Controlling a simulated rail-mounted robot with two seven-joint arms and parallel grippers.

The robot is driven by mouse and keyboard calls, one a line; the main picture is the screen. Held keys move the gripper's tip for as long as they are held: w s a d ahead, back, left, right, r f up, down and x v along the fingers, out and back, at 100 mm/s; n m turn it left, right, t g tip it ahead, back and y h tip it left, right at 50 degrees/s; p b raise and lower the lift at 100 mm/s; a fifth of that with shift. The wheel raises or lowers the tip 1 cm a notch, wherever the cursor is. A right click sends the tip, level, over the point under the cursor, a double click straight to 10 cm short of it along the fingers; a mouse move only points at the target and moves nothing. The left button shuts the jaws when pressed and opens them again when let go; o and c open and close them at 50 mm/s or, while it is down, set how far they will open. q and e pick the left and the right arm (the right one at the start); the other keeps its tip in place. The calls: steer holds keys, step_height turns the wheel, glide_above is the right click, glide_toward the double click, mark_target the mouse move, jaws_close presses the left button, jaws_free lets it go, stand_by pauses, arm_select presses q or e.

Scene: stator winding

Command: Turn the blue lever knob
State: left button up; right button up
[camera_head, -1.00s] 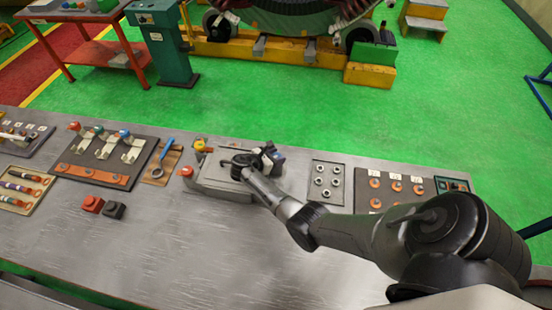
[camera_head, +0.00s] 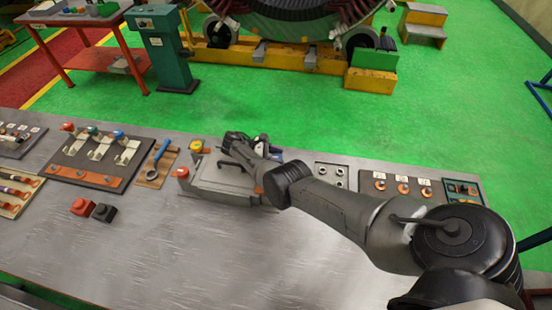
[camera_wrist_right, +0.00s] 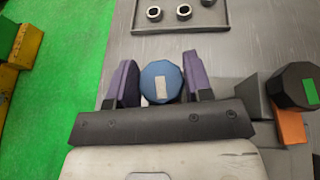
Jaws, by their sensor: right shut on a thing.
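The blue knob (camera_wrist_right: 161,83) is a faceted round cap with a pale rectangular mark, seen end-on in the right wrist view. The mark stands nearly upright in that picture, tilted slightly. My right gripper (camera_wrist_right: 161,80) has its two purple fingers on either side of the knob and is shut on it. In the head view my right gripper (camera_head: 268,150) is at the back right of a grey control box (camera_head: 215,184), and my arm hides much of that area. My left gripper is not in view.
A black knob with a green mark (camera_wrist_right: 300,86) stands close right of my gripper in the wrist view, above an orange piece (camera_wrist_right: 288,124). A red button (camera_head: 183,172) and yellow knob (camera_head: 196,146) are at the box's left. The table front (camera_head: 170,245) is clear.

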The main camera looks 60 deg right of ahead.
steer(key=shift+r+m+g+y, duration=0.1)
steer(key=shift+m+g+y, duration=0.2)
steer(key=shift+m, duration=0.1)
stand_by(0.3)
steer(key=o, duration=0.9)
steer(key=shift+s, duration=0.1)
steer(key=shift+d, duration=0.1)
